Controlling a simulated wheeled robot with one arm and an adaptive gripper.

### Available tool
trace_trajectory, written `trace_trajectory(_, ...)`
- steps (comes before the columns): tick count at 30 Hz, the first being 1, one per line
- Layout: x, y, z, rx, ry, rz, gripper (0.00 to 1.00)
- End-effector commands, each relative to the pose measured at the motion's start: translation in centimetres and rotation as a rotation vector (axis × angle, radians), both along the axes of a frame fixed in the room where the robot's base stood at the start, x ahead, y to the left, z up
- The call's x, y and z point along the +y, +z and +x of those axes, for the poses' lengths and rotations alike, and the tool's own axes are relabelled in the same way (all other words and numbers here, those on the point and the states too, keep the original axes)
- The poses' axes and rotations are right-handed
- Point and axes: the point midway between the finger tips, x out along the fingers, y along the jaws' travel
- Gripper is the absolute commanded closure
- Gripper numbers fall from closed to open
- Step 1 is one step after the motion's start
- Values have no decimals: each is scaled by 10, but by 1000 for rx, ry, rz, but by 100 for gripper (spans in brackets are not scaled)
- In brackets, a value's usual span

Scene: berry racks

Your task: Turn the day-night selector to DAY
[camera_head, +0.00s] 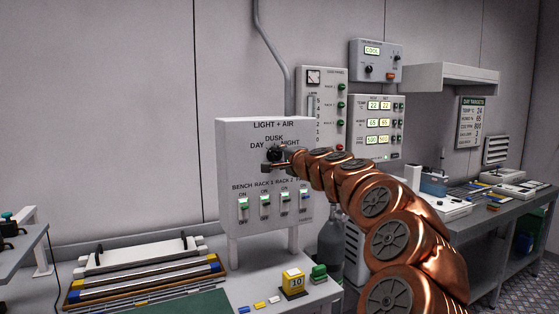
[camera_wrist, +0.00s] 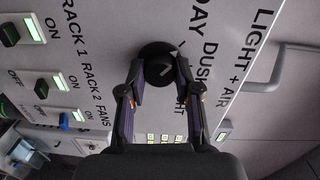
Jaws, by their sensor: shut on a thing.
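The day-night selector is a round black knob (camera_head: 274,154) on the white LIGHT + AIR panel (camera_head: 222,150), under the words DAY, DUSK and NIGHT. In the wrist view the knob (camera_wrist: 155,58) sits between my two fingertips, with the panel appearing turned on its side. My gripper (camera_wrist: 158,74) is shut on the knob, one finger on each side. In the head view my gripper (camera_head: 268,163) reaches the knob from the right, and my arm covers part of the panel's right edge. A small pale mark shows on the knob's face; I cannot tell surely which word it points to.
Below the knob is a row of green-lit switches (camera_head: 243,207) for bench, racks and fans. A yellow block marked 30 (camera_head: 293,281) and a green block (camera_head: 319,272) stand on the bench below. A grey bottle (camera_head: 330,245) stands behind my arm. Other control panels (camera_head: 377,118) hang behind.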

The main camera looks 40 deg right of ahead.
Motion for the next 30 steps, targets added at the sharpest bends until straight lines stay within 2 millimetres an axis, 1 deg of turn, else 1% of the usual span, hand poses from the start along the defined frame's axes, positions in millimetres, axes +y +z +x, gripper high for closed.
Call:
trace_trajectory(13,0,1,0,2,0,-11,100)
trace_trajectory(14,0,1,0,2,0,-11,65)
trace_trajectory(18,0,1,0,2,-1,-10,51)
trace_trajectory(21,0,1,0,3,-1,-10,42)
trace_trajectory(30,0,1,-1,3,-1,-9,42)
